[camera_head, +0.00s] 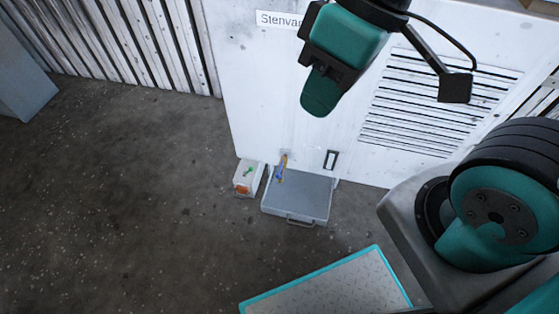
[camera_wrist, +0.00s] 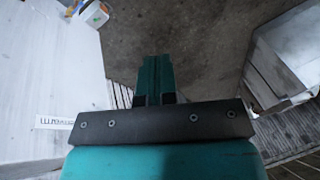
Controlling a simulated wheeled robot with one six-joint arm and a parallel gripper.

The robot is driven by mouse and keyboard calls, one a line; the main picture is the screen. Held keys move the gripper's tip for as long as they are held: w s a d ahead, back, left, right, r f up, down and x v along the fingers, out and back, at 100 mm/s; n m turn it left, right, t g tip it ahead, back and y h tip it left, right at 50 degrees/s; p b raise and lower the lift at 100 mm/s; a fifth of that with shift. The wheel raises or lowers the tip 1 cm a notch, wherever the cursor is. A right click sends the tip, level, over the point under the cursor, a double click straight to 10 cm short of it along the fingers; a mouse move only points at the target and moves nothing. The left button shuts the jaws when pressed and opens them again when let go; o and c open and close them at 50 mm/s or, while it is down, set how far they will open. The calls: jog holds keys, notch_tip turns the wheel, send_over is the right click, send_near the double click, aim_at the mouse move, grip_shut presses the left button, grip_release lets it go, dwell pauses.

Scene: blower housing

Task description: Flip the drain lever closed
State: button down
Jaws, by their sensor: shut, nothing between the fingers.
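A small blue and yellow lever (camera_head: 282,167), which looks like the drain lever, sits low on the front of the white housing (camera_head: 260,80). It stands nearly upright, leaning slightly, just above the back edge of a grey case. My gripper (camera_head: 320,104) is shut and empty, high in front of the housing, well above and apart from the lever. In the wrist view the gripper's fingers (camera_wrist: 153,80) are together over bare floor. A small blue part near the top left of that view may be the lever; it is too small to tell.
The grey case (camera_head: 297,198) lies on the floor against the housing. A small white box (camera_head: 248,178) with orange and green marks stands left of it; it also shows in the wrist view (camera_wrist: 96,14). A black handle (camera_head: 331,159) is right of the lever. Floor to the left is clear.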

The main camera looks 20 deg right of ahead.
jog(key=w+a+f+m+h+b, duration=0.1)
jog(key=w+f+m+h+b, duration=0.3)
jog(key=w+f+m+b, duration=1.25)
jog(key=w+f+m+h+b, duration=0.1)
jog(key=w+f+m, duration=0.4)
jog(key=f, duration=0.6)
jog(key=w+f+m+g+h+b, duration=0.1)
jog(key=w+f+m, duration=0.4)
jog(key=f, duration=0.7)
jog(key=w+f+m+g+h+b, duration=0.1)
jog(key=w+f+m, duration=0.4)
jog(key=w+f, duration=0.3)
notch_tip(320, 180, down, 4)
jog(key=shift+d+m+b, duration=0.15)
jog(key=shift+m+b, duration=0.2)
jog(key=shift+b, duration=0.05)
